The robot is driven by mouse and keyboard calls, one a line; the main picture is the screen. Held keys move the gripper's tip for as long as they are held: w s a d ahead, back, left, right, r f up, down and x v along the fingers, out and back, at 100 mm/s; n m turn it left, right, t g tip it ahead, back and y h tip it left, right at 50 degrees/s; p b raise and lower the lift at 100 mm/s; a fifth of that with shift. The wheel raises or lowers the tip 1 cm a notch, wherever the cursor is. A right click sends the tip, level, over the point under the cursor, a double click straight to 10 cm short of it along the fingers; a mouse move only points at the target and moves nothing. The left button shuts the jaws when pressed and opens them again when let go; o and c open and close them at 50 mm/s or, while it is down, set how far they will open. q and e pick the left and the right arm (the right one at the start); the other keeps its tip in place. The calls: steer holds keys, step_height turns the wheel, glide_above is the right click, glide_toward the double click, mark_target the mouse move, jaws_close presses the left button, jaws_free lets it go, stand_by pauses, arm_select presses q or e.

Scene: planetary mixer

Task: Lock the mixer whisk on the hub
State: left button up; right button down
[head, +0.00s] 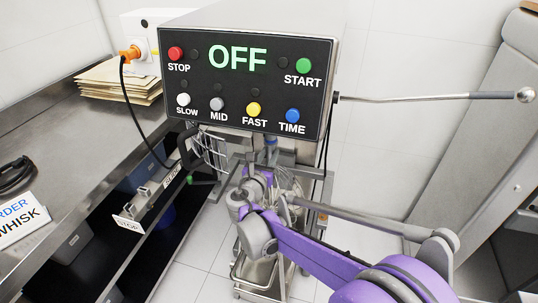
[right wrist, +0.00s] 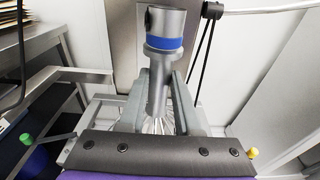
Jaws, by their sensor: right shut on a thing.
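The mixer (head: 250,75) stands in the middle of the head view with its panel reading OFF. Under its head the hub area, with a bit of blue (head: 270,150), is partly hidden. In the right wrist view a grey sleeve with a blue band and a dark side hole (right wrist: 163,42) stands above the whisk's narrower grey shank (right wrist: 157,92). The two look in line and touching; I cannot tell if they are locked. My right gripper (head: 255,200) is shut on the whisk, its fingers on both sides of the shank. Whisk wires show below, mostly hidden. My left gripper is out of view.
A long lever (head: 430,98) sticks out at the mixer's right. A wire guard (head: 210,150) is on its left. A steel bench (head: 70,130) with papers (head: 122,78) and a WHISK order card (head: 25,220) stands at left. A wall is close behind.

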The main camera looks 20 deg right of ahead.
mark_target(271, 142)
steer(key=shift+r+p, duration=1.45)
steer(key=shift+r, duration=0.8)
steer(key=shift+d, duration=0.1)
stand_by(0.3)
steer(key=shift+s+d+n+t+y, duration=0.1)
steer(key=shift+n+t+y, duration=0.2)
steer(key=shift+n+y, duration=0.25)
steer(key=shift+s+d+n+t+y, duration=0.1)
steer(key=shift+n+t+y, duration=0.25)
steer(key=shift+y, duration=0.3)
steer(key=shift+d+n+t+y, duration=0.1)
steer(key=shift+n+t+y, duration=0.15)
steer(key=shift+n+y, duration=0.45)
steer(key=shift+w+y, duration=0.1)
steer(key=shift+y, duration=0.2)
steer(key=shift+p, duration=0.3)
